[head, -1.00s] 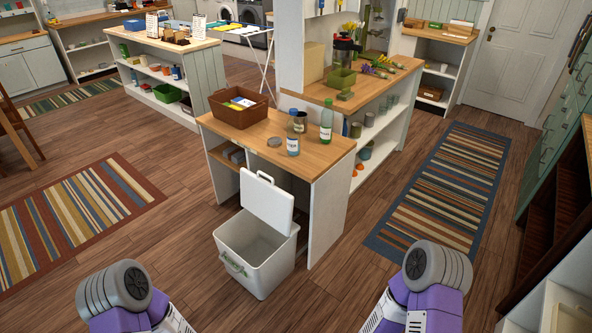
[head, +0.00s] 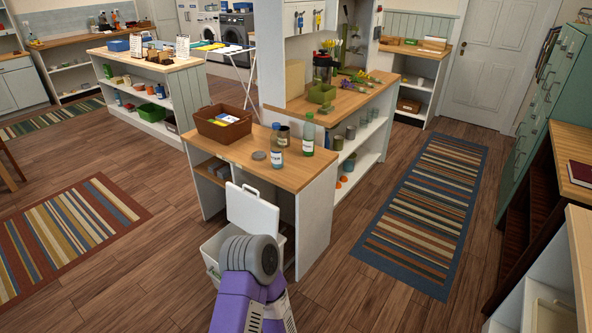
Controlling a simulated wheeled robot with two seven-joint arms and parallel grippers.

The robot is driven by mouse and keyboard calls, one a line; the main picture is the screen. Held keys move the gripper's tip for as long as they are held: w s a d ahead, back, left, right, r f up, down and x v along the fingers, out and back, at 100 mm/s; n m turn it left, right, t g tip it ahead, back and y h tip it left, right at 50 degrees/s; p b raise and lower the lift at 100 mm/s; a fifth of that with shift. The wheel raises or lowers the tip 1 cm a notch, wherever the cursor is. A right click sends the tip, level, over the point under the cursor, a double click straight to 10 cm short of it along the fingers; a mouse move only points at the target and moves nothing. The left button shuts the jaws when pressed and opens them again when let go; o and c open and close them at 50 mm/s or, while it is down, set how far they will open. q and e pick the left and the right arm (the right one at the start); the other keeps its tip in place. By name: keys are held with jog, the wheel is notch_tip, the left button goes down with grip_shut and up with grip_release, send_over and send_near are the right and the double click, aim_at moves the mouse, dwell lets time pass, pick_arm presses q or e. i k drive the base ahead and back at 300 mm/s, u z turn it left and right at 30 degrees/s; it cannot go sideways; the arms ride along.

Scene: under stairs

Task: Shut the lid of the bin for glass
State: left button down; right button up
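The white bin (head: 211,262) stands on the wood floor in front of the small wood-topped counter. Its lid (head: 252,211) is open and stands upright at the back of the bin, leaning near the counter's front. One of my purple arms (head: 240,302) reaches up from the bottom middle, and its grey rounded joint hides most of the bin's opening and front. I cannot tell from this view which arm it is. No gripper fingers show in the view. Any label on the bin is hidden.
The counter top (head: 300,172) behind the bin holds a brown basket (head: 223,124), a green bottle (head: 308,136), a blue-labelled bottle (head: 277,146) and jars. A striped rug (head: 425,210) lies to the right, another (head: 75,230) to the left. Floor around the bin is clear.

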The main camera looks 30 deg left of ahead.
aim_at(252, 213)
jog(key=z, duration=0.3)
jog(key=i, duration=1.6)
jog(key=u, duration=0.4)
